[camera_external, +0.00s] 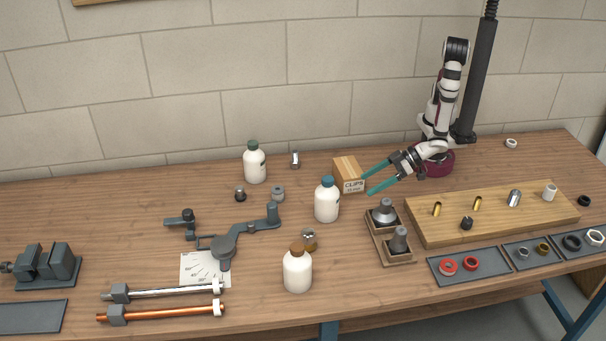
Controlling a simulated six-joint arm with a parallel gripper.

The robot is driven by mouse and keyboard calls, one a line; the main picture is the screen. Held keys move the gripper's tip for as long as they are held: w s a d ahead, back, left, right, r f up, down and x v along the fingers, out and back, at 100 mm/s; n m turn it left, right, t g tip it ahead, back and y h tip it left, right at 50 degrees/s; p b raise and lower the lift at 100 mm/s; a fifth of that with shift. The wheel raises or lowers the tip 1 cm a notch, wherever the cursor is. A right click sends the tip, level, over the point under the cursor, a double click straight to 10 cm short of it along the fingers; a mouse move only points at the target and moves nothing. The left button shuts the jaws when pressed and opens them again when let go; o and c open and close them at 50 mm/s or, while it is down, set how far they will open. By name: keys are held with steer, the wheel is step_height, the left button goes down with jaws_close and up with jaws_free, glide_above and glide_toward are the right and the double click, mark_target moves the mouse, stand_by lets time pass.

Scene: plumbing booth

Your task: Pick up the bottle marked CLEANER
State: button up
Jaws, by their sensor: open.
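Three white bottles stand upright on the bench. One has a dark green cap (255,164), one a blue cap (327,203) and one a brown cap (297,272). A bit of dark marking shows on the green-capped and blue-capped bottles, but it is too small to read, so I cannot tell which is marked CLEANER. My gripper (368,184) is open and empty, its teal fingers pointing left. It is to the right of the blue-capped bottle and apart from it, next to the CLIPS box.
A wooden CLIPS box (349,174) stands close to my gripper's fingers. A wooden holder (376,236) with grey fittings is in front of it. A wooden board (515,223) with fittings lies at right. A grey pipe bender (224,246) lies left of the bottles. The bench's left rear is clear.

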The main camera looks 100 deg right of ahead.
steer(key=n+t, duration=0.2)
glide_toward(327, 200)
steer(key=w+d+f, duration=0.2)
steer(key=f, duration=0.1)
steer(key=w+d+f, duration=0.1)
steer(key=f, duration=0.1)
steer(key=shift+d, duration=0.35)
steer(key=x, duration=0.5)
steer(key=shift+w+a, duration=0.15)
steer(key=shift+w, duration=0.25)
steer(key=c, duration=1.4)
steer(key=shift+c, duration=0.9)
steer(key=shift+r, duration=0.2)
